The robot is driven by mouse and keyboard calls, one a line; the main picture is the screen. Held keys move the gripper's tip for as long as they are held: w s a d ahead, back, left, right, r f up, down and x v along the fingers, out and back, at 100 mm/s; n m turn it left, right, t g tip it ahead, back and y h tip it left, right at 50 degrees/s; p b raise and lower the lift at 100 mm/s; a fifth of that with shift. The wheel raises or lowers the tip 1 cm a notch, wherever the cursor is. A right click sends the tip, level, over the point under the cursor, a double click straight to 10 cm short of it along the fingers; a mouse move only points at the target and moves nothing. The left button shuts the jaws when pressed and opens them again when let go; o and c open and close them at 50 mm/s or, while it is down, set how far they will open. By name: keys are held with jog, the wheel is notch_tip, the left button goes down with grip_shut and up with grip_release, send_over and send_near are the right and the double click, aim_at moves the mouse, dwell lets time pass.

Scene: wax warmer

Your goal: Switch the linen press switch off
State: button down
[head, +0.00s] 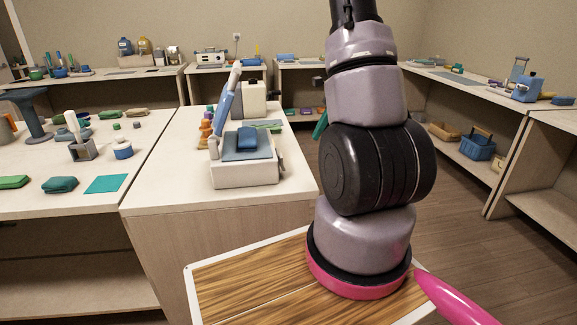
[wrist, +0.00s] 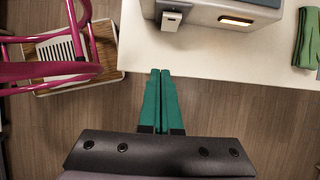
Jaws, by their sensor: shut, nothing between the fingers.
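The likely linen press (head: 245,172) is a white machine with a blue pad on top and a raised blue lid arm at its left, on the middle counter in the head view. Its grey body also shows at the top of the wrist view (wrist: 212,12), with a lit yellowish strip on its side. A small switch box (wrist: 172,16) with a white front piece sticks out beside it; its on or off position is not clear. My gripper (wrist: 160,71) is shut and empty, its green fingers pointing toward the counter edge, apart from the switch box.
The white counter (head: 155,185) has a front edge just beyond my fingertips in the wrist view. A folded green cloth (wrist: 307,38) lies right of the press. A beige container (head: 253,98) stands behind it. The left table (head: 40,200) holds several small items. Wood floor is open to the right.

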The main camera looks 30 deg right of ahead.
aim_at(282, 162)
jog(key=shift+f, duration=0.2)
jog(key=x, duration=1)
jog(key=shift+s+f, duration=0.1)
jog(key=shift+w+a+f, duration=0.15)
jog(key=shift+w+a, duration=0.05)
jog(key=shift+a, duration=0.4)
jog(key=shift+w+a+f, duration=0.1)
jog(key=shift+w+a, duration=0.05)
jog(key=shift+a, duration=0.45)
jog(key=shift+w+a+f, duration=0.25)
jog(key=shift+a, duration=0.35)
